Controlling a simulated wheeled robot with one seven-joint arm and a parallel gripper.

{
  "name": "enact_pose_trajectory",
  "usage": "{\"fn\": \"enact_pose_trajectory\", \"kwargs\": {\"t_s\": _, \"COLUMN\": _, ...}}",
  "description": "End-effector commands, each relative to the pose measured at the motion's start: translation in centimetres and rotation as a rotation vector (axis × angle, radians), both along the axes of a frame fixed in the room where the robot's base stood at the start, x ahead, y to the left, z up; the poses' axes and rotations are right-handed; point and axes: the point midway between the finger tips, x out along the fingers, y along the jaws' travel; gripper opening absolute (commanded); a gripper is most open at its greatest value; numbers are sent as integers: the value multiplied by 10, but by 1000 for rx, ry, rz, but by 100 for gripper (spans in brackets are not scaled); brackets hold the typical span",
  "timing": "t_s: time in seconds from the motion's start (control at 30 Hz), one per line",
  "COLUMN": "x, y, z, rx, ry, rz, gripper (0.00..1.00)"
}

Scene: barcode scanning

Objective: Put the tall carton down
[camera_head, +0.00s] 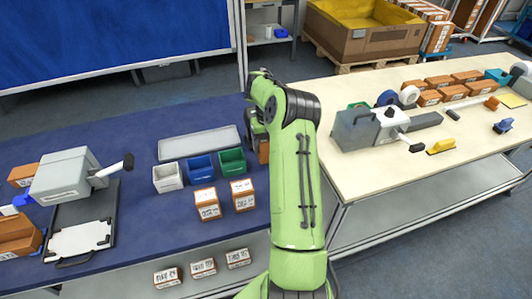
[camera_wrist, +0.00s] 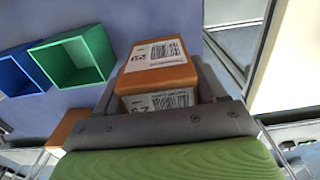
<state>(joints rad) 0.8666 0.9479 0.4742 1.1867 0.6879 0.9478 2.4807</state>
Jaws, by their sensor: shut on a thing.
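The tall carton (camera_wrist: 160,76) is orange-brown with white barcode labels on its top and side. In the wrist view it stands between the fingers of my gripper (camera_wrist: 162,92), which is shut on it. In the head view a strip of the carton (camera_head: 264,153) shows beside my green arm, near the right end of the blue table (camera_head: 130,140). My arm hides most of it and most of my gripper (camera_head: 258,140). I cannot tell whether its base touches the table.
Green (camera_head: 232,161), blue (camera_head: 201,168) and white (camera_head: 167,177) bins stand left of the carton. Two cartons (camera_head: 207,203) (camera_head: 243,195) stand in front of them. A grey tray (camera_head: 199,142) lies behind. A gap separates the blue table from the cream table (camera_head: 390,170) at right.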

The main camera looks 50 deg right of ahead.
Motion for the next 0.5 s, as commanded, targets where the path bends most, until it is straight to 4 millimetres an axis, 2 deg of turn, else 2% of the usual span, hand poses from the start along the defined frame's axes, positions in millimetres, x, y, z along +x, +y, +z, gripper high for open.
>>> {"fn": "enact_pose_trajectory", "kwargs": {"t_s": 0.1, "x": -1, "y": 0, "z": -21, "rx": 1, "ry": 2, "rz": -1, "gripper": 24}}
{"fn": "enact_pose_trajectory", "kwargs": {"t_s": 0.2, "x": 0, "y": 0, "z": -33, "rx": 0, "ry": -1, "rz": -1, "gripper": 24}}
{"fn": "enact_pose_trajectory", "kwargs": {"t_s": 0.5, "x": 0, "y": 0, "z": -36, "rx": -1, "ry": -2, "rz": -1, "gripper": 24}}
